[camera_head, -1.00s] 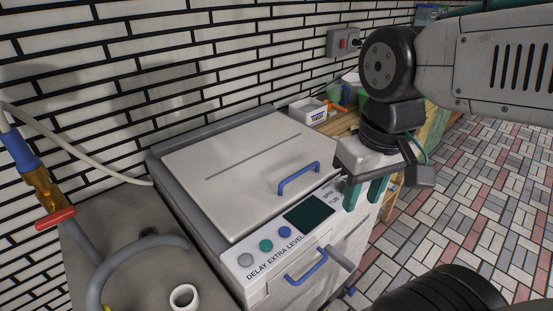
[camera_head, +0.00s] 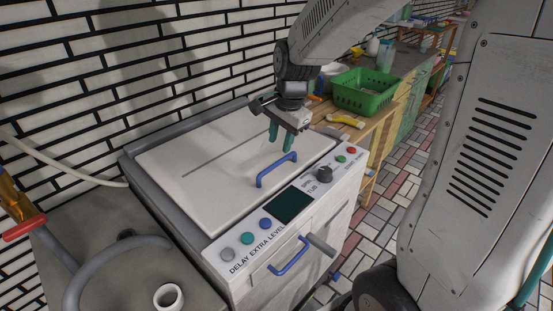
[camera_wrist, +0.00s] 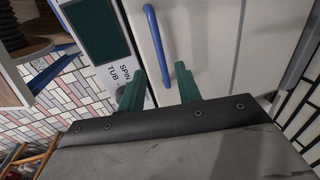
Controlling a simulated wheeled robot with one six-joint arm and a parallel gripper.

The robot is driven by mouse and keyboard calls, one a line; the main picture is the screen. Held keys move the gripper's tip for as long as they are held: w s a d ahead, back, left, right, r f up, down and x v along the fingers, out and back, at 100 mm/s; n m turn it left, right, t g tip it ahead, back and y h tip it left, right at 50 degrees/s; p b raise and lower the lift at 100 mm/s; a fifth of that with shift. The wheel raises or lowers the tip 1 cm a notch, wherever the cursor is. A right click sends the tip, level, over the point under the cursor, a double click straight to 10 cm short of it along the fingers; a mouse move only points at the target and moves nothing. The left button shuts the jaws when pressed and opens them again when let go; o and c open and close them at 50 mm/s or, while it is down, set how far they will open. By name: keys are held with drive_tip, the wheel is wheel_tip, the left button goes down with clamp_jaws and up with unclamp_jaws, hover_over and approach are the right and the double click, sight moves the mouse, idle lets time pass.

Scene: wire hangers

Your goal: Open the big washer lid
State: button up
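The big washer lid (camera_head: 215,165) is a pale flat panel on top of the white washer, lying shut. A blue handle (camera_head: 276,170) stands on it near the front edge, and it also shows in the wrist view (camera_wrist: 160,45). My gripper (camera_head: 280,142) hangs over the lid, just behind and above the handle, with its green fingers pointing down. Whether a finger touches the lid cannot be told.
A control panel (camera_head: 293,204) with knob and buttons runs along the washer's front. A lower blue handle (camera_head: 289,256) is on the front face. A green basket (camera_head: 366,92) and a yellow object (camera_head: 346,121) are on the wooden counter. A tiled wall stands behind.

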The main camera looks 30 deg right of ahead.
sight(275, 164)
drive_tip(key=f, duration=0.2)
drive_tip(key=w+f, duration=0.1)
drive_tip(key=f, duration=0.4)
drive_tip(key=shift+w+a+f, duration=0.15)
drive_tip(key=shift+a+f, duration=0.05)
drive_tip(key=shift+a, duration=0.1)
clamp_jaws()
